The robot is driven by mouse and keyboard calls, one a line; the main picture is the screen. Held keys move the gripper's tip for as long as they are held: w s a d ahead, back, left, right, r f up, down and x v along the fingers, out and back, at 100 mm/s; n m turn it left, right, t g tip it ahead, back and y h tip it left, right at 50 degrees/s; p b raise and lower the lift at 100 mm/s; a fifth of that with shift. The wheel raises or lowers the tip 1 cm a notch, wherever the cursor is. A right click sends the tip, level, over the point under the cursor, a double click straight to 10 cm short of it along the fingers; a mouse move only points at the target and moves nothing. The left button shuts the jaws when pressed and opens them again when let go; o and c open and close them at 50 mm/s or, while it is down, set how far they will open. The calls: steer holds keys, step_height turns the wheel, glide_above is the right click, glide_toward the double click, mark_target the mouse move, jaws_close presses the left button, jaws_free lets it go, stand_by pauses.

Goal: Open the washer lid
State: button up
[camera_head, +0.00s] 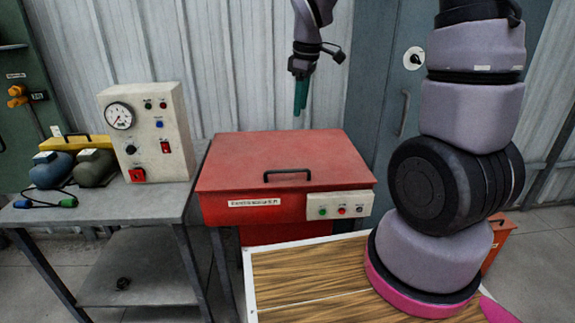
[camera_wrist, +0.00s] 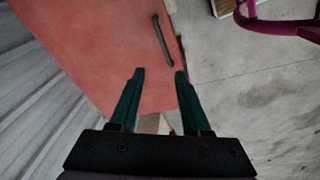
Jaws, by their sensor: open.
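The washer is a red box with a flat red lid (camera_head: 250,156), which lies shut. A black bar handle (camera_head: 287,174) sits near the lid's front edge. My gripper (camera_head: 300,112) hangs above the back part of the lid, its green fingers pointing down, behind the handle. In the wrist view my gripper (camera_wrist: 158,75) is open and empty, with the red lid (camera_wrist: 95,50) below it. The handle (camera_wrist: 162,40) lies beyond the fingertips there, apart from them.
A control panel with buttons (camera_head: 340,205) is on the washer's front right. A grey bench (camera_head: 150,205) at left bears a gauge box (camera_head: 150,130) and two motor-like units (camera_head: 70,168). A corrugated wall (camera_head: 225,60) stands behind. A grey door (camera_head: 385,90) is at right.

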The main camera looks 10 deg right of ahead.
steer(key=w+a+f+n, duration=0.1)
steer(key=f, duration=0.6)
steer(key=w+a+f+n+g, duration=0.1)
steer(key=f+n, duration=0.1)
steer(key=f, duration=0.4)
steer(key=a+f+n, duration=0.1)
steer(key=f+n, duration=0.1)
steer(key=f, duration=0.5)
steer(key=shift+w+f+h, duration=0.3)
steer(key=shift+w, duration=0.1)
jaws_close()
